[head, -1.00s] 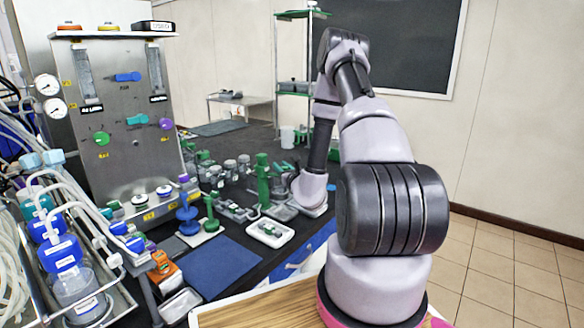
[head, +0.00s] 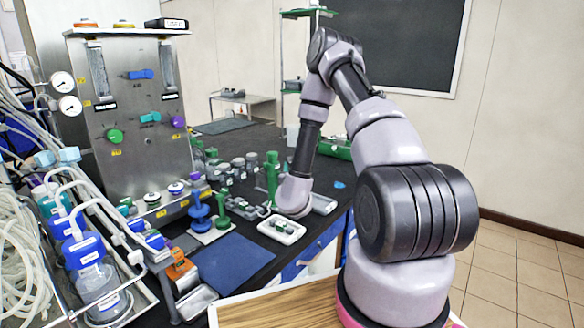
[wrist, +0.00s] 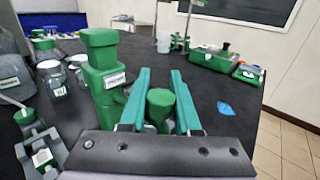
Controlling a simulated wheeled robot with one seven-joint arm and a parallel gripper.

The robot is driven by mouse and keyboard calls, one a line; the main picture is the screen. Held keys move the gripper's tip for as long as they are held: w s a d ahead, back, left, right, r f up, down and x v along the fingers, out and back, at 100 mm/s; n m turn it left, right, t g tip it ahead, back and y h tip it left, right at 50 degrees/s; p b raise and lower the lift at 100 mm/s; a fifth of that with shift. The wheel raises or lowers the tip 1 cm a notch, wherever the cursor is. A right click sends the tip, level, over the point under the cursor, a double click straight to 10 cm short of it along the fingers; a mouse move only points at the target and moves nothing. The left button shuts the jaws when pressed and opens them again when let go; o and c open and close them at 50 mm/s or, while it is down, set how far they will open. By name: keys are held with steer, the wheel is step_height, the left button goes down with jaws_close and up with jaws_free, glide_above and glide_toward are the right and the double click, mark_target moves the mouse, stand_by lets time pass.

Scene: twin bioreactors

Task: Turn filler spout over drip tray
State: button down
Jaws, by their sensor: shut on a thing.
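The filler is a green upright post (head: 271,178) on the dark bench; in the wrist view its labelled green body (wrist: 103,80) stands just left of my fingers. My gripper (wrist: 158,100) has teal fingers closed around a green round-topped piece (wrist: 160,103), which looks like the filler's spout. In the head view my arm's end hides the fingers and the spout. A grey flat tray-like piece (head: 323,204) lies right of my arm's end; I cannot tell whether it is the drip tray.
A white tray (head: 281,238) holding small parts sits in front of the filler. Blue and green stands (head: 199,208) and a blue mat (head: 235,262) lie to the left. In the wrist view, a green box (wrist: 212,60) and a blue patch (wrist: 225,109) are on the right.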

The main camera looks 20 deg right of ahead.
steer(key=shift+s+a+r+m+g+h, duration=0.15)
steer(key=shift+a+m+g+h, duration=0.2)
steer(key=shift+h, duration=0.25)
steer(key=c, duration=0.6)
jaws_free()
steer(key=shift+d, duration=0.1)
steer(key=shift+s, duration=0.15)
steer(key=v, duration=1)
steer(key=shift+s, duration=0.35)
